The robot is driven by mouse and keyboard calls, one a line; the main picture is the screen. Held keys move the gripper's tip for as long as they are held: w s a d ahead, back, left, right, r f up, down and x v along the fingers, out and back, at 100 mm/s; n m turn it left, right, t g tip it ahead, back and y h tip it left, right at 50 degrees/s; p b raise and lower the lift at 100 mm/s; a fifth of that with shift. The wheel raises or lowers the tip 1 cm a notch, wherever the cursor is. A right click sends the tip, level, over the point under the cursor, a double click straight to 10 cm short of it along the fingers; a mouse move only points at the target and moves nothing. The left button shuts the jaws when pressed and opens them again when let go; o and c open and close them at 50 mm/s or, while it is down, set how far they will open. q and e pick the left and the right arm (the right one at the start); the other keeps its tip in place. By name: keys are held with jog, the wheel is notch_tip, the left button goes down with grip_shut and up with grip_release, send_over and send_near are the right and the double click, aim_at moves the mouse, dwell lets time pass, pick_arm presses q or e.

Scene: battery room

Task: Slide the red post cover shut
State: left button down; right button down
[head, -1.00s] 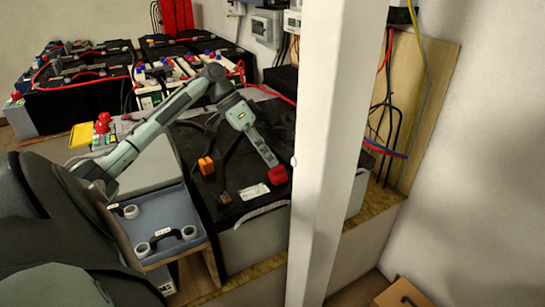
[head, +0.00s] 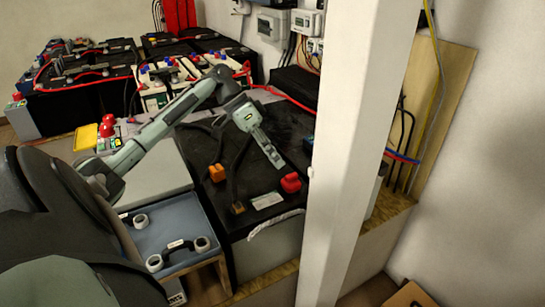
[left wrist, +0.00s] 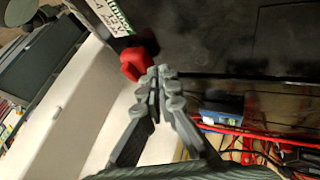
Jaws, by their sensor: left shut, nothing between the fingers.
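The red post cover (head: 291,183) sits on top of the black battery (head: 268,225) near its front right edge. It also shows in the left wrist view (left wrist: 134,63), just left of my fingertips. My left gripper (head: 277,164) is shut and empty, pointing down beside the cover, on its left and slightly behind it in the head view. In the left wrist view its closed fingertips (left wrist: 160,72) are close to the cover; I cannot tell whether they touch it. The post under the cover is hidden. My right gripper is not in view.
A white pillar (head: 352,150) stands just right of the cover. An orange connector (head: 217,172) and black cables lie on the battery to the left. A blue-grey tray (head: 160,228) with a handle is at front left. More batteries (head: 90,75) stand behind.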

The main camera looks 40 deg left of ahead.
pick_arm(q)
jog(key=a+r, duration=0.2)
jog(key=shift+s+a, duration=0.15)
jog(key=shift+a, duration=0.2)
jog(key=v, duration=0.7)
jog(key=shift+d+r+b, duration=0.25)
jog(key=shift+b, duration=0.05)
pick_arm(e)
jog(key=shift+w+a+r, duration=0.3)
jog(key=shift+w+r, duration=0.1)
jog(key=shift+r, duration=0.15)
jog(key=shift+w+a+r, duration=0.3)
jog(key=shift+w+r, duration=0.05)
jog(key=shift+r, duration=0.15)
pick_arm(q)
jog(key=shift+s, duration=0.15)
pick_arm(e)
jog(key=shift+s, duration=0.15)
